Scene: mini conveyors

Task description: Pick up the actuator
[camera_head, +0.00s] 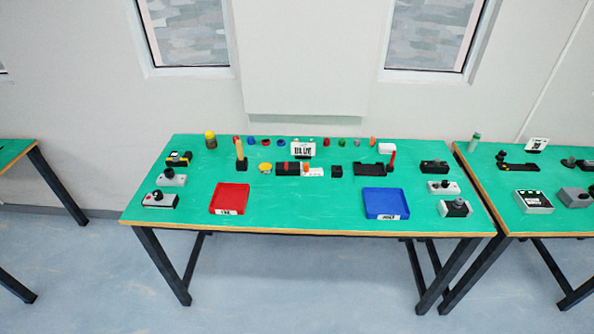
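Neither of my grippers is in view. No label that I can read says which thing is the actuator. Several small button-like or boxed devices stand on the green table (290,215). At its left side are a yellow-black device (178,158), a grey box with a black knob (171,178) and a larger grey-black box (160,200). At its right side are a black device (434,167), a pale box with a dark knob (443,187) and a grey-black box (455,208). All are too small to identify surely.
A red tray (230,196) and a blue tray (385,202) lie near the front, with clear table between them. Small coloured parts and a white sign (303,149) line the back. Another table (550,220) adjoins at right; a further table (14,150) stands left.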

